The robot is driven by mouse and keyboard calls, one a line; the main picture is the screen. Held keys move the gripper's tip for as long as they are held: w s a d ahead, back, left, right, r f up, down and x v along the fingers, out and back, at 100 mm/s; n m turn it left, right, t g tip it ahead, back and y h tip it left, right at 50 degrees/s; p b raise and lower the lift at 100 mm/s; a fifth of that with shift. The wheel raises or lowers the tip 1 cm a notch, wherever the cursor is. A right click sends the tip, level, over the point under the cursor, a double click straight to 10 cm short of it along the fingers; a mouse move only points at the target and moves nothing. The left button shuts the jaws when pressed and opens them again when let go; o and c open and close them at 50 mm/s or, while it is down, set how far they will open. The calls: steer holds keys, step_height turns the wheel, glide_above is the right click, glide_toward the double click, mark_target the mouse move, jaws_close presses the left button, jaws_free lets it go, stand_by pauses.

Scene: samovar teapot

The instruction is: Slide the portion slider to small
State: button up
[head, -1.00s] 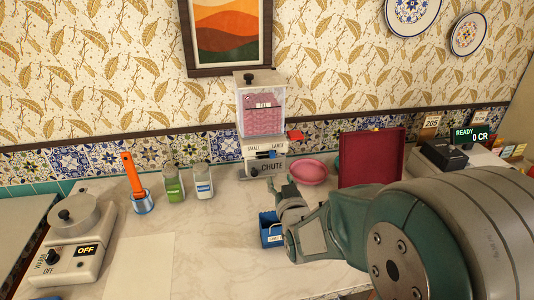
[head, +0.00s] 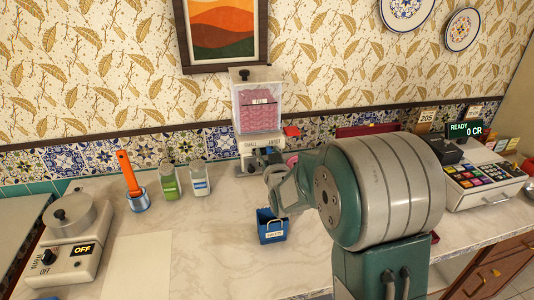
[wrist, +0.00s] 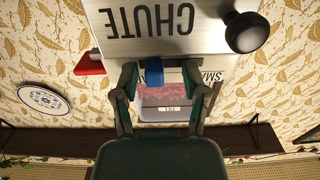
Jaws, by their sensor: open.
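The dispenser (head: 257,112) stands against the tiled wall, with pink contents in its clear hopper and SMALL and LARGE labels below. In the wrist view it appears upside down, with its CHUTE panel (wrist: 150,22) on top. The blue portion slider (wrist: 154,76) shows between my fingers, to the left of the partly covered SMALL label (wrist: 206,76). The LARGE label is hidden there. My gripper (wrist: 160,74) is open, with one finger on each side of the slider; contact cannot be told. In the head view my gripper (head: 273,172) is at the dispenser's front, partly hiding it.
A blue bin (head: 271,228) sits on the counter below my gripper. A register (head: 482,180) is right. The front-left counter is mostly clear.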

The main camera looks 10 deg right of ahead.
steer(key=shift+d, duration=0.55)
steer(key=shift+a, duration=0.1)
jaws_close()
steer(key=a, duration=0.3)
steer(key=shift+a, duration=0.3)
jaws_free()
steer(key=shift+a, duration=0.25)
